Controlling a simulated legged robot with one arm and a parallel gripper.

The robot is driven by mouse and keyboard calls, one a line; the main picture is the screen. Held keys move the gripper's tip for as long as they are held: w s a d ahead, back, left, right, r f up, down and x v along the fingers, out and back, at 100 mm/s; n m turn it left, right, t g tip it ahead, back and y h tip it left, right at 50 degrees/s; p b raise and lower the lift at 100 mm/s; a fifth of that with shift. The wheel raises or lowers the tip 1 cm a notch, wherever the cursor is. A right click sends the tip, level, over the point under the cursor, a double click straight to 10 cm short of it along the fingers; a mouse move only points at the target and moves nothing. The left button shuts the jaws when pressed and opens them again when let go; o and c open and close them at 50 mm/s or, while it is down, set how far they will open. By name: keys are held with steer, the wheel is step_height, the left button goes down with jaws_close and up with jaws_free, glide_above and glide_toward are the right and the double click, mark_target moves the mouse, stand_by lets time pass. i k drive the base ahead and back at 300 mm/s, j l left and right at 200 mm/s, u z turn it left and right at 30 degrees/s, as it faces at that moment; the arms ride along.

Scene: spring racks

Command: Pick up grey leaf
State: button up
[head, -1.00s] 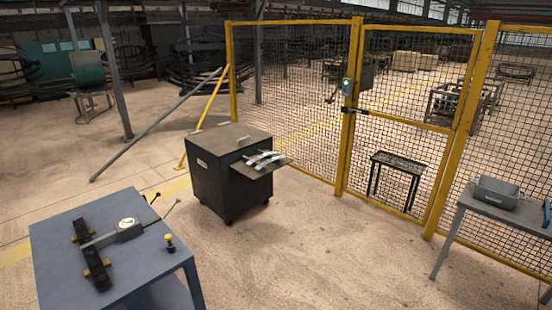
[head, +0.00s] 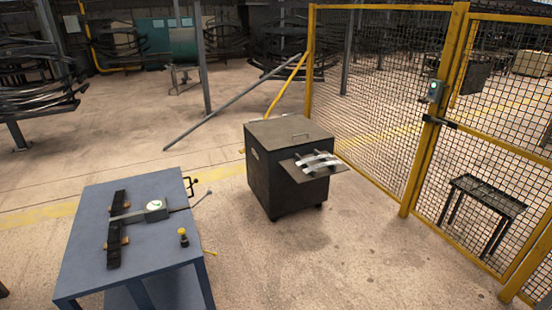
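Several curved grey leaves (head: 316,161) lie side by side on a small dark shelf (head: 301,178) that sticks out from the side of a black cabinet (head: 272,180). The cabinet stands on the floor near the middle of the head view. I cannot tell at this distance which leaf is which. My gripper is not in view.
A blue table (head: 84,237) with a dark fixture (head: 119,220) and a yellow-topped knob (head: 183,236) stands at the lower left. A yellow mesh fence (head: 385,95) runs behind the cabinet to the right. A low dark stand (head: 487,193) is at the right. The floor before the cabinet is clear.

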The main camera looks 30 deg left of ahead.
mark_target(312, 168)
steer(key=i+j+u, duration=0.2)
steer(key=i+u, duration=0.25)
steer(key=i, duration=0.35)
steer(key=i+l+u, duration=0.1)
steer(key=i+u, duration=0.35)
steer(key=i, duration=0.3)
steer(key=i+j, duration=0.2)
steer(key=i, duration=0.4)
steer(key=i+j+u, duration=0.1)
steer(key=i, duration=0.5)
steer(key=i+j, duration=0.25)
steer(key=i, duration=0.35)
steer(key=i+j, duration=0.35)
steer(key=l+z, duration=0.05)
